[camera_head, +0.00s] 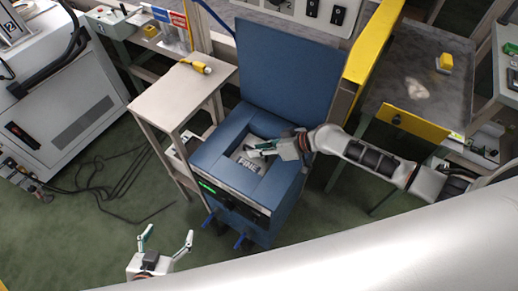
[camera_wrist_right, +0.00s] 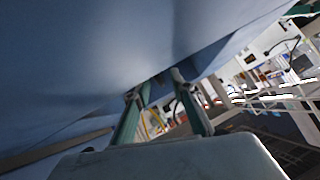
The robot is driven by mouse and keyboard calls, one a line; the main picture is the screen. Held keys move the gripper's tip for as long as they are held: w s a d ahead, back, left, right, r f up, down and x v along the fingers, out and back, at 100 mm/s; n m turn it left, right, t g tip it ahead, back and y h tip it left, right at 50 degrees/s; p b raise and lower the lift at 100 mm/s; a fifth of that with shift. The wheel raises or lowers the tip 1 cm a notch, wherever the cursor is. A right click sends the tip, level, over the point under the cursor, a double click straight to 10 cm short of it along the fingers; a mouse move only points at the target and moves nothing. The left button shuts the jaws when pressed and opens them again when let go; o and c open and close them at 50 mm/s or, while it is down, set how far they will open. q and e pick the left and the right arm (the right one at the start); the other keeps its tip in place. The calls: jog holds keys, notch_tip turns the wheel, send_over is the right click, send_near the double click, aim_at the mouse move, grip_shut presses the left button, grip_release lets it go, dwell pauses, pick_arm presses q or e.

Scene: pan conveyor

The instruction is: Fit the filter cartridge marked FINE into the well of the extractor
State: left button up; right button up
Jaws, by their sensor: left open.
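The extractor (camera_head: 222,165) is a blue cabinet with a raised blue lid (camera_head: 290,62) behind it and a square well in its top. A grey piece lettered FINE (camera_head: 247,165), the filter cartridge, lies inside the well; whether it is fully seated I cannot tell. My right gripper (camera_head: 254,150) is over the well, just above the cartridge. In the right wrist view its fingers (camera_wrist_right: 160,88) stand apart with nothing visible between them. My left gripper (camera_head: 166,241) is open and empty at the lower left, away from the extractor.
A light side table (camera_head: 186,92) left of the extractor holds a yellow and white cylinder (camera_head: 196,67). A grey bench (camera_head: 428,92) at right holds a yellow block (camera_head: 444,63). Cables (camera_head: 125,180) lie on the green floor at left.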

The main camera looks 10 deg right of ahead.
jog(key=v, duration=1.2)
jog(key=shift+p, duration=0.3)
